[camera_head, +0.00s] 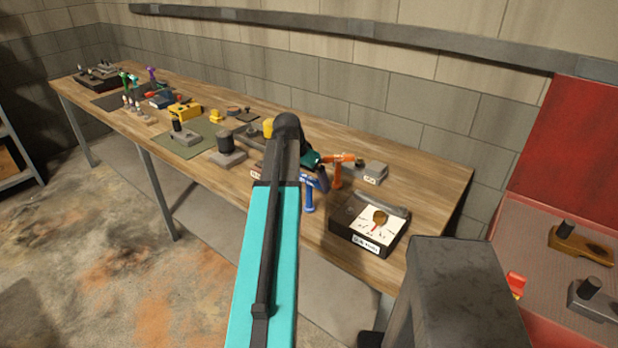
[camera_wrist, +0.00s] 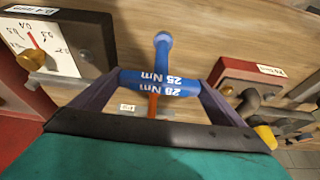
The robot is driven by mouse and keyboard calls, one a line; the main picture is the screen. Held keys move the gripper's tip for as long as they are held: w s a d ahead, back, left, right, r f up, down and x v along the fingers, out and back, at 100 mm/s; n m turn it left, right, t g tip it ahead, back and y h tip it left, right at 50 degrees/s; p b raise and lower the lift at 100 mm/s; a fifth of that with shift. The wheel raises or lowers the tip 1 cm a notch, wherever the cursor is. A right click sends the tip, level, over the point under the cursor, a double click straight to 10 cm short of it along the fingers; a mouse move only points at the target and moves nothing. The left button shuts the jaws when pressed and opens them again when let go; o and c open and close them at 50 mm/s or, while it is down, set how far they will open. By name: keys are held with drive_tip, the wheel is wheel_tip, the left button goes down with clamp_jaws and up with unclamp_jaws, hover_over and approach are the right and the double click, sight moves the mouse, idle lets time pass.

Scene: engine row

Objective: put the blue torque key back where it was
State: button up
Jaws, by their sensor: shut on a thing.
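The blue torque key (camera_wrist: 146,82), marked 25 Nm, is held crosswise between the two fingers of my gripper (camera_wrist: 160,84). Its blue shaft points away towards the wooden bench in the wrist view. In the head view the blue key (camera_head: 309,196) hangs below my gripper (camera_head: 314,181), at the bench's front side. An orange key (camera_head: 338,172) stands just behind and to the right; part of it shows below the blue key in the wrist view (camera_wrist: 153,103). I cannot tell the exact gap between the blue key and the bench.
A black dial box (camera_head: 365,238) stands on the wooden bench (camera_head: 440,178) to the right. A labelled grey block (camera_head: 373,173) sits behind the orange key. A labelled red block (camera_wrist: 240,72) is at right in the wrist view. A red cabinet (camera_head: 565,145) stands far right.

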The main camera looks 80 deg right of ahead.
idle(0.3)
drive_tip(key=o, duration=0.8)
drive_tip(key=shift+f, duration=0.1)
drive_tip(key=shift+o, duration=0.2)
drive_tip(key=shift+r, duration=0.2)
drive_tip(key=b+v, duration=0.3)
drive_tip(key=v, duration=0.8)
drive_tip(key=shift+a+r, duration=0.25)
drive_tip(key=shift+r, duration=0.1)
drive_tip(key=shift+w, duration=0.15)
